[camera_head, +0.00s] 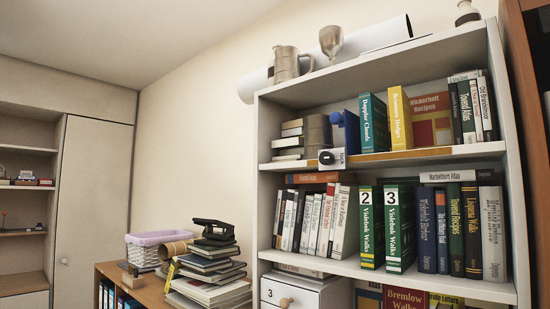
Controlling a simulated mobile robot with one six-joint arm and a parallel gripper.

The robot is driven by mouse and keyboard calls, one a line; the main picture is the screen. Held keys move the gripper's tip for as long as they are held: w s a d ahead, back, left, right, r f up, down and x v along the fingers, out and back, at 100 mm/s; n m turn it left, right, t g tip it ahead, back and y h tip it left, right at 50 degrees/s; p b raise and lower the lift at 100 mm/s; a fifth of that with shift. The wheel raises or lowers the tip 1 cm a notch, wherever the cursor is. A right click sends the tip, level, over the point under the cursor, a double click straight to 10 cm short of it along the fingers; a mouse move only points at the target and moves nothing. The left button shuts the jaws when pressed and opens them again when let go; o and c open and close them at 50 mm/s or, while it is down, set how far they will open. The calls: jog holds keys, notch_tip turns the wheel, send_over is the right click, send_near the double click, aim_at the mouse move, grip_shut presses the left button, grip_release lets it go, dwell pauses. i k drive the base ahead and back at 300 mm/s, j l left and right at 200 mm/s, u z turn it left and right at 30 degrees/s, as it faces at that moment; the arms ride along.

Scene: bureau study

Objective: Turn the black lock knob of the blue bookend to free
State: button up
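The blue bookend (350,130) stands on the upper shelf of the white bookcase, left of the green book (373,122). The black lock knob (326,158) sits low in front of it, at the shelf's front edge, beside a small white label plate (341,154). The label's marks are too small to read, and I cannot tell which way the knob is turned. My gripper is not in view.
A grey metal cylinder (317,132) and stacked books (288,140) stand left of the bookend. A yellow book (399,119) is to the right. The bookcase's left side panel (255,170) is near. A book-laden low cabinet (152,288) stands at lower left.

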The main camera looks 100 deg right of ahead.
aim_at(325, 158)
jog(key=z, duration=0.95)
jog(key=k+z, duration=0.1)
jog(key=z, duration=0.85)
jog(key=k+z, duration=0.1)
jog(key=z, duration=1.35)
jog(key=k+l+z, duration=0.1)
jog(key=z, duration=0.35)
